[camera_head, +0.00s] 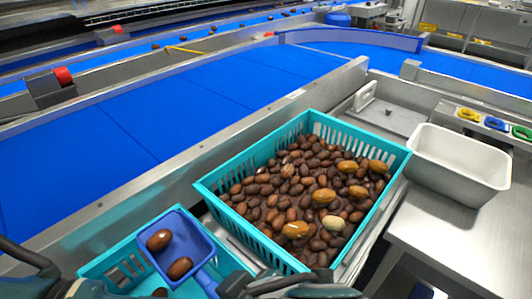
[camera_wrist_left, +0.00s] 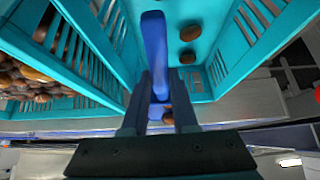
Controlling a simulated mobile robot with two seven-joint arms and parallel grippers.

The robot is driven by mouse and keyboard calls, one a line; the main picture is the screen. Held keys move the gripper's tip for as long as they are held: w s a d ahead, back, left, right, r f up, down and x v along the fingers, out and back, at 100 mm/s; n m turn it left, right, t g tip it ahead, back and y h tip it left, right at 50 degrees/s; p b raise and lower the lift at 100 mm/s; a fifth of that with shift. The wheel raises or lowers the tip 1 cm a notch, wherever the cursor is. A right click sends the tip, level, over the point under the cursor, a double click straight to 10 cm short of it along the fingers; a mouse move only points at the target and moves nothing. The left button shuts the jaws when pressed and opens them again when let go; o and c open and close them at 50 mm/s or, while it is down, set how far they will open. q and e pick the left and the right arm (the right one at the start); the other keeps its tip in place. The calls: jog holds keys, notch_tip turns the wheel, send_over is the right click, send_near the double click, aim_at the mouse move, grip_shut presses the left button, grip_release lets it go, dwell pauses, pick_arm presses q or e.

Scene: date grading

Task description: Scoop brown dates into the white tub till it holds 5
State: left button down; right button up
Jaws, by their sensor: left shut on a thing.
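In the head view a blue scoop (camera_head: 198,252) holds two brown dates (camera_head: 159,240) and sits over a small teal crate (camera_head: 105,266) at the lower left. The left wrist view shows my left gripper (camera_wrist_left: 158,100) shut on the scoop's blue handle (camera_wrist_left: 154,45). The white tub (camera_head: 442,182) stands at the right on the steel table and looks empty inside. My right gripper cannot be made out.
A large teal crate (camera_head: 402,157) holds many brown dates and several yellowish ones, between the scoop and the tub. A blue conveyor (camera_head: 140,125) with a metal rail runs behind. Small yellow, blue and green dishes (camera_head: 495,124) stand behind the tub. Dark parts of mine cover the bottom edge.

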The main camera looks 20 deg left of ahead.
pick_arm(q)
jog(key=shift+r, duration=0.1)
jog(key=shift+s+d+r+y+p, duration=0.1)
jog(key=shift+d+r+y+p, duration=0.25)
jog(key=shift+r, duration=0.4)
jog(key=shift+s+d+r+y+p, duration=0.15)
jog(key=shift+d+r+p, duration=0.2)
jog(key=shift+r+p, duration=0.3)
dwell(0.3)
